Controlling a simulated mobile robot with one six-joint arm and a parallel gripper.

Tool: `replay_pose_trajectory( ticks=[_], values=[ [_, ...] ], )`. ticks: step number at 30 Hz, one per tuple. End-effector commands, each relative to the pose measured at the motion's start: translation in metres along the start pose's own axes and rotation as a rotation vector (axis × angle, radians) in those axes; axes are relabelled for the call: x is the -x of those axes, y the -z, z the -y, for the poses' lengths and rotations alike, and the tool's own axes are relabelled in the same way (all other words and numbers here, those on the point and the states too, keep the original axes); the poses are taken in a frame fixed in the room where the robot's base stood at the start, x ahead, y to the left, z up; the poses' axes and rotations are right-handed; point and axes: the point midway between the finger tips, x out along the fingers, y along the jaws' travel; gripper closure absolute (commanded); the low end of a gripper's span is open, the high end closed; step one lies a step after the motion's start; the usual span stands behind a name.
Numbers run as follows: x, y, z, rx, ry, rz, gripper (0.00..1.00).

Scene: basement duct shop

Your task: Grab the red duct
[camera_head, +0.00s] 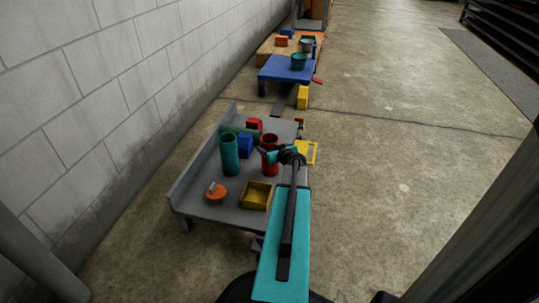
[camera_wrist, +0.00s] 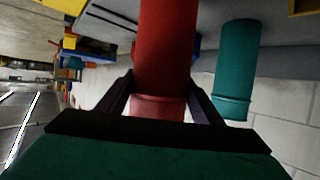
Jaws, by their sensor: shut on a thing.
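The red duct (camera_head: 270,162) is an upright red cylinder on the grey low table, near its right side in the head view. My gripper (camera_head: 283,155) reaches it from the front right. In the wrist view the red duct (camera_wrist: 166,50) fills the middle, between the two dark fingers of my gripper (camera_wrist: 160,105), which is shut on it. The wrist picture is turned over, so the duct runs from the top edge downward. Whether the duct's base touches the table is hard to tell.
A teal duct (camera_head: 229,155) stands left of the red one, with a blue block (camera_head: 245,145) between and behind. A yellow tray (camera_head: 256,196) and an orange object (camera_head: 216,192) lie in front. The grey table (camera_head: 195,208) stands by a block wall. Open floor lies right.

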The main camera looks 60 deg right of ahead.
Motion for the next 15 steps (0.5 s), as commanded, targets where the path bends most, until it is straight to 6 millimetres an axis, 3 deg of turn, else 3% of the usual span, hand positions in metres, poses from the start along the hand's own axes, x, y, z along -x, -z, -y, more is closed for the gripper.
replay_pose_trajectory(
  ticks=[8, 15],
  values=[
    [0.005, 0.012, 0.0, 0.001, 0.0, -0.001, 0.93],
    [0.016, 0.038, 0.0, 0.001, 0.0, -0.001, 0.93]
  ],
)
